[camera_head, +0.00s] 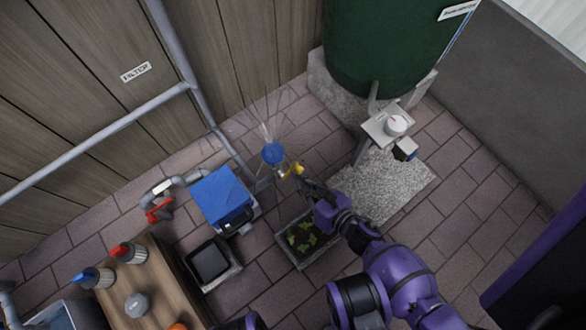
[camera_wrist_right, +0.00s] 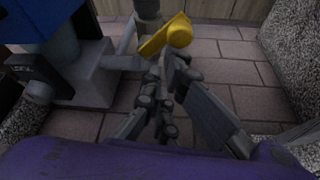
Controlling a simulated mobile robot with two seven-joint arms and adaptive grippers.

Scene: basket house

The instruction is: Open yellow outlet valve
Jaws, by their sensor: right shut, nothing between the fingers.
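The yellow outlet valve handle (camera_head: 296,169) sits on a pipe beside the blue pump box (camera_head: 222,197), near a round blue part (camera_head: 273,153). In the right wrist view the yellow handle (camera_wrist_right: 166,37) is large and tilted, just beyond my fingertips. My right gripper (camera_head: 304,181) is shut and empty, with its fingertips close to the handle; it also shows in the right wrist view (camera_wrist_right: 170,75). I cannot tell whether the tips touch the handle. My left gripper is not in view.
A planter with seedlings (camera_head: 304,240) stands below my right gripper. A red valve handle (camera_head: 159,209) is on the pipe at left. A green tank (camera_head: 385,45) stands at the back. Paving at right is clear.

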